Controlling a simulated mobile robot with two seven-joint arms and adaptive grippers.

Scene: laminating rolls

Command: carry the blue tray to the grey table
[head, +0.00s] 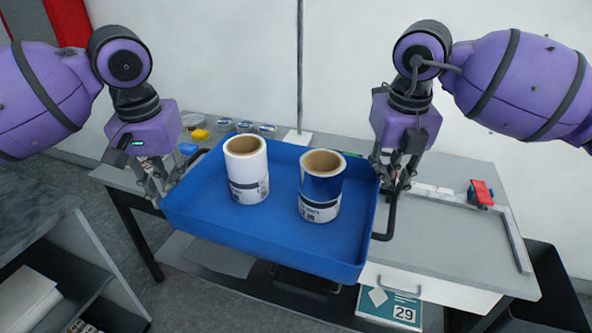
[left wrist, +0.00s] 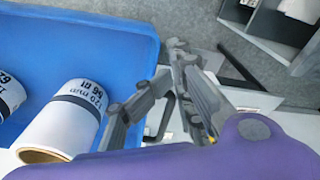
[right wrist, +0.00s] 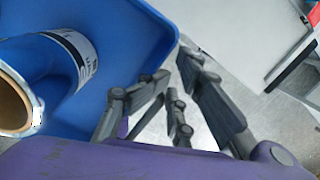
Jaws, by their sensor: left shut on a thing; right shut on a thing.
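The blue tray (head: 265,235) is in the middle of the head view, roughly level. It carries a white roll (head: 248,180) and a blue roll (head: 321,195), both upright and apart. My left gripper (head: 160,188) is shut on the tray's left side, and my right gripper (head: 393,175) is shut on its right side. Both wrist views show the fingers at the tray's edge; the exact grip is partly hidden. A grey-topped table (head: 450,238) extends behind and to the right of the tray. I cannot tell the gap between tray and tabletop.
A red and blue object (head: 480,193) sits on the tabletop at right. Small tins (head: 246,127) and a yellow item (head: 200,134) lie at the back left. A dark grey shelf unit (head: 35,215) stands at left. A "29" sign (head: 392,307) shows low in front.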

